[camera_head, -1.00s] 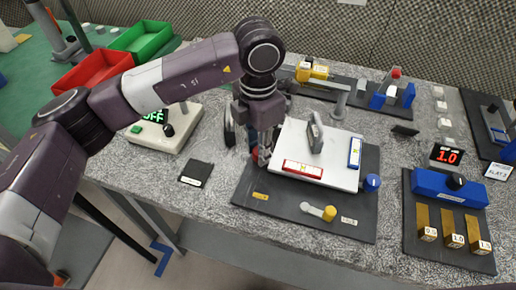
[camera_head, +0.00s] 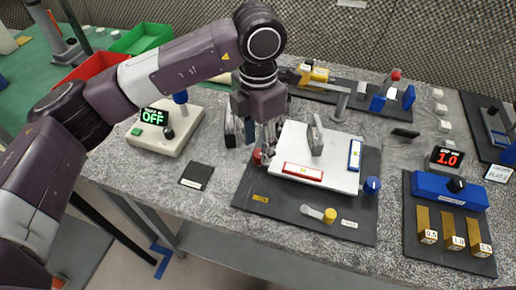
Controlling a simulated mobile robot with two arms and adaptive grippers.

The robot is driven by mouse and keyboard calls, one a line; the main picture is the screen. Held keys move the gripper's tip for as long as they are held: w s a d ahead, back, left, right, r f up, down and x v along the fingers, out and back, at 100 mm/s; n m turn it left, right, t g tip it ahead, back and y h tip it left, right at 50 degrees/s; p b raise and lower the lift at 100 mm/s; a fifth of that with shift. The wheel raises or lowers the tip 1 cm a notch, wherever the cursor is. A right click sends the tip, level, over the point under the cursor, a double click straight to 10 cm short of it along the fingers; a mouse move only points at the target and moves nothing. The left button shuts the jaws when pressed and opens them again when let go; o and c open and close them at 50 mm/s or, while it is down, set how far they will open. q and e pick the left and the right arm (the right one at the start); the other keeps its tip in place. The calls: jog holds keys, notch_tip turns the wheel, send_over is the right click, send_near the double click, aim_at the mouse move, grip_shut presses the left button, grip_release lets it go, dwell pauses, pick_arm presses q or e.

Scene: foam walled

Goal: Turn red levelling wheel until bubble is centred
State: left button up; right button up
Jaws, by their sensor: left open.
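The white levelling plate (camera_head: 330,178) lies on a dark mat (camera_head: 290,207) in the middle of the table. The red levelling wheel (camera_head: 257,156) shows at the plate's left edge, partly hidden by my left gripper. My left gripper (camera_head: 266,145) is open and points down just above and beside the red wheel; I cannot tell whether it touches. A red-framed level vial (camera_head: 302,172) lies along the plate's front edge; its bubble is too small to place. A blue-framed vial (camera_head: 354,154) lies at the right edge. A blue wheel (camera_head: 372,185) sits at the right front corner.
A grey upright piece (camera_head: 315,135) stands on the plate. A small lever with a yellow knob (camera_head: 329,215) lies in front. A white box with an OFF display (camera_head: 165,130) stands left. A blue block fixture (camera_head: 449,189) stands right. The table's front edge is close.

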aim_at(258, 153)
pick_arm(q)
jog(key=shift+r, duration=2.75)
